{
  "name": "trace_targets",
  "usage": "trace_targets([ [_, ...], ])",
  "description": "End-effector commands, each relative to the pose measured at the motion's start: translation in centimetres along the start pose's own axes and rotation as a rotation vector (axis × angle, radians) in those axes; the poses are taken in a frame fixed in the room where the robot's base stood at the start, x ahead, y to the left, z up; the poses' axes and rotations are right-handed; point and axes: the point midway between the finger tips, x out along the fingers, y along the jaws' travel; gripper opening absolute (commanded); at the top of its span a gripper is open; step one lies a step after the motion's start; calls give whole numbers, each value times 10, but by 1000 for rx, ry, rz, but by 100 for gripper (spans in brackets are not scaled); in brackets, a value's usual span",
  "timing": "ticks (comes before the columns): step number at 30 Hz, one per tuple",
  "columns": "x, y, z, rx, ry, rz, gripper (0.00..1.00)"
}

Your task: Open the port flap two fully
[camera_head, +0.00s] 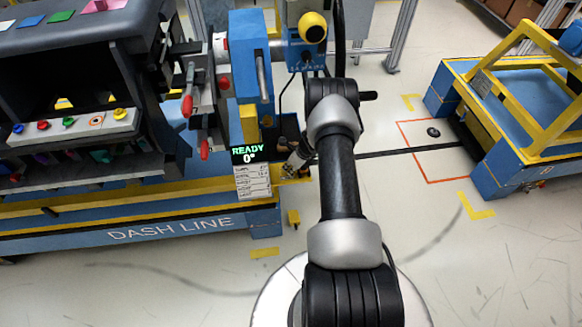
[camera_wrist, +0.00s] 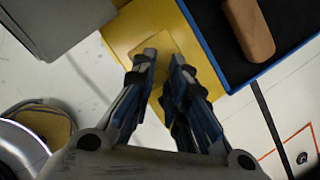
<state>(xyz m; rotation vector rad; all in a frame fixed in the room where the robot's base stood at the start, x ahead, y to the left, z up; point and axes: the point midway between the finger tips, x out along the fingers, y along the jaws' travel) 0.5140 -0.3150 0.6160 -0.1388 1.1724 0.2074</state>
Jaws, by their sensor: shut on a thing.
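My gripper (camera_wrist: 164,58) has its fingers close together on a small yellow flap-like piece (camera_wrist: 182,42) in the wrist view. A slim gap shows between the fingertips, and the flap's held edge is partly hidden by them. The flap lies against a larger yellow plate (camera_wrist: 125,35). I cannot read a label that marks it as port flap two. In the head view my gripper (camera_head: 291,170) is small and low beside the right end of the dash line stand, next to the yellow rail (camera_head: 215,186). The flap cannot be made out there.
A display (camera_head: 250,155) reads "READY 0°" above a paper list. The dashboard module (camera_head: 90,60) and a blue post (camera_head: 252,60) stand left of my arm. In the wrist view a dark blue-edged tray (camera_wrist: 230,75) holds a brown block (camera_wrist: 248,28).

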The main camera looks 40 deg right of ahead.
Motion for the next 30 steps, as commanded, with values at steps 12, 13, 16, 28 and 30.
trace_targets([
  [12,-6,5,6,-35,90,-75,0],
  [13,-6,5,6,-36,95,-82,0],
  [16,-5,4,6,-38,101,-92,0],
  [28,-4,4,5,-37,100,-92,22],
  [30,-4,4,6,-38,100,-92,22],
])
